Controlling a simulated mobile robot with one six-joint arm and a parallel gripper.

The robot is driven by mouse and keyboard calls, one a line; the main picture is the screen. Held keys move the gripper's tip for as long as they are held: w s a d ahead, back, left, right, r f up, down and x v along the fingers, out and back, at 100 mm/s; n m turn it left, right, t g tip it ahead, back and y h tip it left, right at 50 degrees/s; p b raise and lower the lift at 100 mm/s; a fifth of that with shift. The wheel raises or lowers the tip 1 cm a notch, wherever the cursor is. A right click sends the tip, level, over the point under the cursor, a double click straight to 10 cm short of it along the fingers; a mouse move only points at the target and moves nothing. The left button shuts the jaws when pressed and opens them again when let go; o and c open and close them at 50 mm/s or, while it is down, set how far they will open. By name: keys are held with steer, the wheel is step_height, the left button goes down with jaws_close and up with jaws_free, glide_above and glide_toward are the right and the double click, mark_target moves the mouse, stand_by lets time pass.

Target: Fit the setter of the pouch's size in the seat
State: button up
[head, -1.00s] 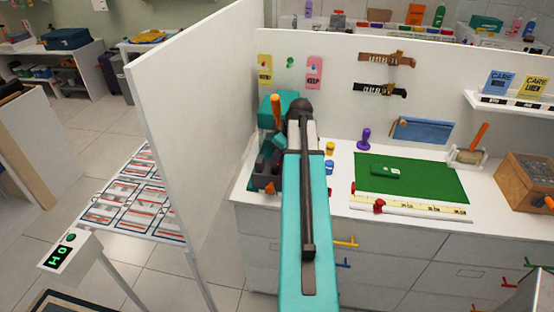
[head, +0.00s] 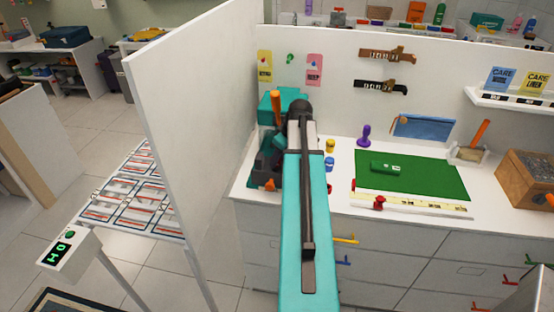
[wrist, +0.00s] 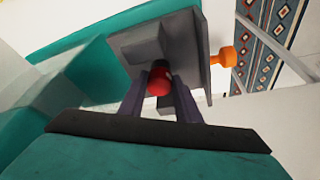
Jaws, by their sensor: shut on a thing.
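My gripper (wrist: 160,92) is shut on a small red rounded piece (wrist: 158,79), which looks like a setter. It is up against or just in front of the grey block and plate (wrist: 183,45) of the teal press (head: 270,102); I cannot tell whether it sits in the seat. In the head view my own arm hides the gripper and much of the press. A yellow setter (head: 330,146) and a blue setter (head: 329,163) stand on the counter right of the arm. A green pouch-like piece (head: 386,168) lies on the green mat (head: 430,175).
A white ruler strip (head: 425,204) with a red slider (head: 379,202) lies before the mat. A purple-handled stamp (head: 364,137) stands behind the setters. A tall white partition (head: 195,110) is close on the left. A blue flat case (head: 423,128) leans at the back wall.

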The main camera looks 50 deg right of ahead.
steer(key=shift+f, duration=0.1)
steer(key=o, duration=1.3)
steer(key=shift+c, duration=0.2)
steer(key=b+v, duration=0.3)
steer(key=v, duration=1)
steer(key=shift+s+r, duration=0.2)
steer(key=shift+r, duration=0.2)
